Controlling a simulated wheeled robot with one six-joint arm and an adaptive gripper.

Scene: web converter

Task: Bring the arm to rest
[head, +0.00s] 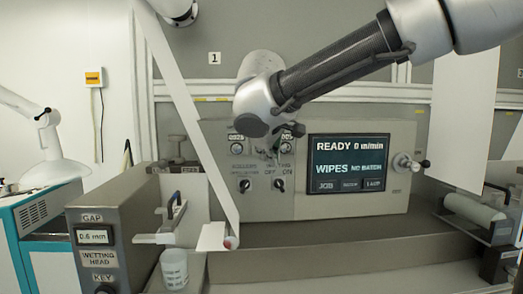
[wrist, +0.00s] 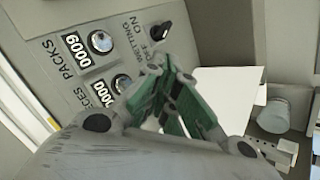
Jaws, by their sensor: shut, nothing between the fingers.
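My arm (head: 335,68) reaches in from the upper right in the head view, with its wrist in front of the grey control panel (head: 355,210). My gripper (head: 272,146) points toward the panel around its knobs and is partly hidden behind the wrist. In the wrist view my gripper (wrist: 163,68) has its green-padded fingers drawn together with nothing held. The black wetting switch (wrist: 160,31) is just above the fingertips in that picture; I cannot tell whether they touch the panel.
The screen (head: 349,163) reads READY 0 m/min, WIPES, NO BATCH. A white web (head: 187,110) runs down left of my wrist. A gap control box (head: 105,240) and a white cup (head: 174,268) stand at front left. A white sheet (head: 463,118) hangs at right.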

